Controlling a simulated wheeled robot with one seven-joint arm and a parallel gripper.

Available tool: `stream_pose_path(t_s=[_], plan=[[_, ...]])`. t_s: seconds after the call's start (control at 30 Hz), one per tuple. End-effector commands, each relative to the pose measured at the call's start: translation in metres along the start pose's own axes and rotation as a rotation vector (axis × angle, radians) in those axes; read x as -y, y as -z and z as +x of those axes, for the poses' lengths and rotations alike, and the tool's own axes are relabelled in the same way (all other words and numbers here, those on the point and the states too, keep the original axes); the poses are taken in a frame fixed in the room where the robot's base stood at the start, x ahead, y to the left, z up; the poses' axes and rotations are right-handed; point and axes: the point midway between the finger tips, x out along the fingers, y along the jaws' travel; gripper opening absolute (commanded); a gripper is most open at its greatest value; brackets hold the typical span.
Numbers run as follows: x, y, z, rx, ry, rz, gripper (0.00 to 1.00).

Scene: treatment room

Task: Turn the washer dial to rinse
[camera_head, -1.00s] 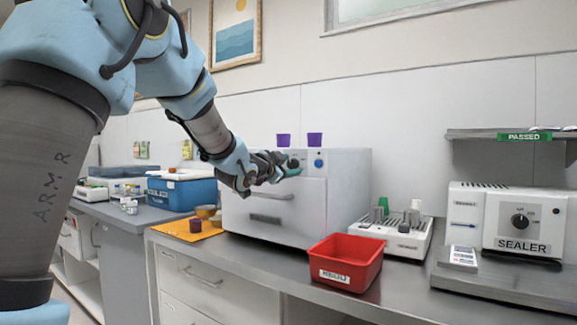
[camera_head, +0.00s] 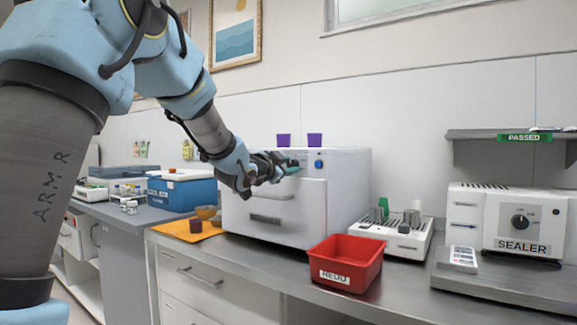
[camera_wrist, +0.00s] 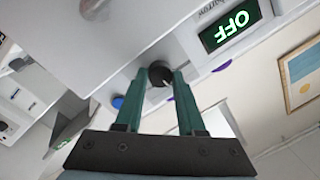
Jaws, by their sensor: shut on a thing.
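The white washer (camera_head: 345,190) stands on the counter in the head view, with a blue button (camera_head: 319,164) on its upper front. My gripper (camera_head: 294,165) is at the washer's upper front, left of that button, and hides the dial there. In the wrist view the black dial (camera_wrist: 159,76) sits between the green fingertips of my gripper (camera_wrist: 164,74), which is shut on it. A lit display beside it (camera_wrist: 230,23) reads OFF, upside down in this view. The blue button also shows in the wrist view (camera_wrist: 117,102).
Purple cups (camera_head: 284,140) stand on the washer's top. A red bin (camera_head: 346,264) sits at the counter's front edge, right of the washer. A rack device (camera_head: 400,238) and a sealer (camera_head: 520,222) stand farther right. An orange mat (camera_head: 180,230) lies at the left.

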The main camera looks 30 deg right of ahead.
Motion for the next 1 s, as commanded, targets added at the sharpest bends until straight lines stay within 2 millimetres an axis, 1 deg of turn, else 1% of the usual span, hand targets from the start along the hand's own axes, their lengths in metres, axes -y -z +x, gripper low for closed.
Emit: stream_pose_path(t_s=[0.27, 0.7, 1.0], plan=[[0.0023, 0.0008, -0.0001, 0.015, -0.013, -0.191, 0.0], [0.0045, 0.0023, 0.0, 0.042, -0.039, -0.604, 0.0], [0.0042, 0.0016, 0.0, 0.058, -0.055, -0.834, 0.0]])
